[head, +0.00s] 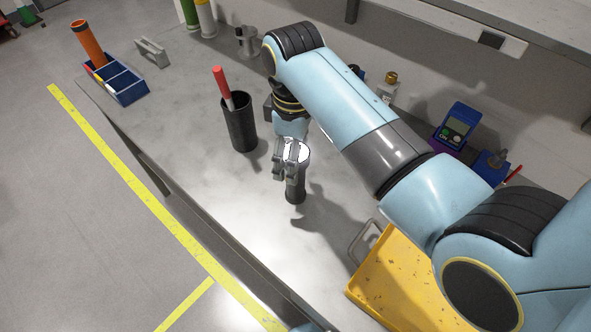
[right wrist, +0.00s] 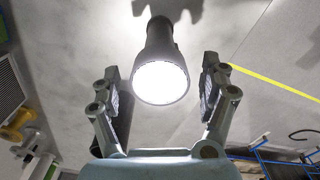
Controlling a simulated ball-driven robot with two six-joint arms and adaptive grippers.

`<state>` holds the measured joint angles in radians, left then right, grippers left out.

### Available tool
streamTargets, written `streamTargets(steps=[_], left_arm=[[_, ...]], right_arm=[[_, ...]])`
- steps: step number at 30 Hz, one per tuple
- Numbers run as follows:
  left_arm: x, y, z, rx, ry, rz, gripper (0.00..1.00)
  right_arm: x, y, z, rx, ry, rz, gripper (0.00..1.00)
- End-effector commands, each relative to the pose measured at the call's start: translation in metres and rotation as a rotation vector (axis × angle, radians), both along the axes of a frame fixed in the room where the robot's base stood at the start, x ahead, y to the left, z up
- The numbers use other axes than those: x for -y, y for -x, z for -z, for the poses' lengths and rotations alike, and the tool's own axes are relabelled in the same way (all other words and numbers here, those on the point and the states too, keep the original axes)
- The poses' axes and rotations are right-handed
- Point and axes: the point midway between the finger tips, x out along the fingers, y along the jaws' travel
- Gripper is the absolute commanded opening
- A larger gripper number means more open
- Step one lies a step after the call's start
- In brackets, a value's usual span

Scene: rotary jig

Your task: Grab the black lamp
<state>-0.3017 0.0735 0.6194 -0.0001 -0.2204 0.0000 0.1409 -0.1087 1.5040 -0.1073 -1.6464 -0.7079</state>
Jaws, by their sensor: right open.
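The black lamp (head: 296,192) is a torch with a wide, brightly lit head and a narrower dark body. In the head view it is near the middle of the grey table, partly covered by my right gripper (head: 286,170). In the right wrist view the lamp (right wrist: 160,48) has its glowing face toward the camera. It lies between the two spread fingers of my right gripper (right wrist: 160,78), with a gap on each side. My right gripper is open and holds nothing. My left gripper is not in view.
A black cup (head: 239,128) with a red-handled tool (head: 220,82) stands just left of the lamp. A yellow tray (head: 372,282) is at lower right. A blue bin (head: 127,88) is at upper left. The table in front of the lamp is clear.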

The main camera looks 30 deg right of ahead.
Motion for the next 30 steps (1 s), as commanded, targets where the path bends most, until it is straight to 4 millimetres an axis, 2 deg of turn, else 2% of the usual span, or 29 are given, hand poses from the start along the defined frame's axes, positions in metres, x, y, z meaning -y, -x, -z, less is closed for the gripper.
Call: streamTargets(steps=[5,23,30], left_arm=[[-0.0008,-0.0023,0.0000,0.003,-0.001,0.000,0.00],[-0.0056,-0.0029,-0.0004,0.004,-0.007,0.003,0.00],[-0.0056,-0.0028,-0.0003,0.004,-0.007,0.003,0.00]], right_arm=[[0.0002,-0.0001,0.0003,0.000,0.000,0.000,0.79],[0.0002,-0.0002,-0.0001,0.001,0.001,0.000,0.00],[0.0001,-0.0005,-0.0007,0.001,0.000,0.000,0.00]])
